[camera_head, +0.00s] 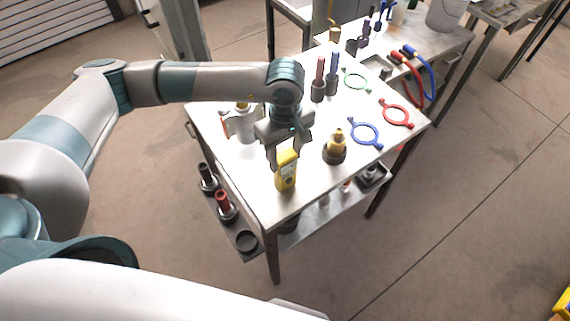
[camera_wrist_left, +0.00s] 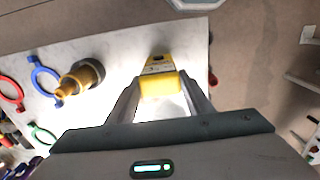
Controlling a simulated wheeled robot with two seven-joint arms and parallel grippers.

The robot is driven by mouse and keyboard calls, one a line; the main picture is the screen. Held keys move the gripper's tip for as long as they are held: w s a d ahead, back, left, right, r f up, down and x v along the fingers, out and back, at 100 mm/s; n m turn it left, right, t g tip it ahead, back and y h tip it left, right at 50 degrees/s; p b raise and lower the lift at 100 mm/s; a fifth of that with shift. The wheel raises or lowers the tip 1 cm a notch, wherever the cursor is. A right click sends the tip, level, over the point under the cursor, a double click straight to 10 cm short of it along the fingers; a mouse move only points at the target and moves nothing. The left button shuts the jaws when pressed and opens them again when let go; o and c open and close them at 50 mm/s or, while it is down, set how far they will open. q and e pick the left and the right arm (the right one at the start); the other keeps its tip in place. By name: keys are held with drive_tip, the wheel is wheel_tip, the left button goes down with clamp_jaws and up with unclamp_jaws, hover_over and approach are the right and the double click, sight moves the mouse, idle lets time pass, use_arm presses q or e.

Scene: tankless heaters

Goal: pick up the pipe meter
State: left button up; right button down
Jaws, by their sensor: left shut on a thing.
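The pipe meter is a yellow handheld device (camera_head: 286,170) with a small display, at the near part of the metal table in the head view. My left gripper (camera_head: 286,150) comes down from above and is shut on its upper part. In the left wrist view the yellow meter (camera_wrist_left: 158,82) sits between the two fingers of the left gripper (camera_wrist_left: 160,90). The meter looks upright; whether its bottom touches the table I cannot tell. My right gripper is not in view.
On the metal table (camera_head: 250,180), a brass-and-black fitting (camera_head: 335,150) stands right of the meter. Blue (camera_head: 365,132), red (camera_head: 396,114) and green (camera_head: 356,80) ring tools lie farther back. A white canister (camera_head: 241,124) stands left of the gripper. A lower shelf (camera_head: 320,213) holds dark parts.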

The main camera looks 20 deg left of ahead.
use_arm(q)
drive_tip(key=shift+r, duration=0.1)
drive_tip(key=shift+r+b, duration=0.55)
drive_tip(key=shift+b, duration=0.1)
wheel_tip(320, 180, up, 2)
drive_tip(key=shift+r+b, duration=0.1)
drive_tip(key=shift+b, duration=0.8)
drive_tip(key=s+d+r+b, duration=0.5)
drive_tip(key=s+d+r, duration=0.1)
drive_tip(key=d, duration=0.4)
drive_tip(key=shift+s+r, duration=0.2)
drive_tip(key=shift+r, duration=0.6)
drive_tip(key=shift+a, duration=0.1)
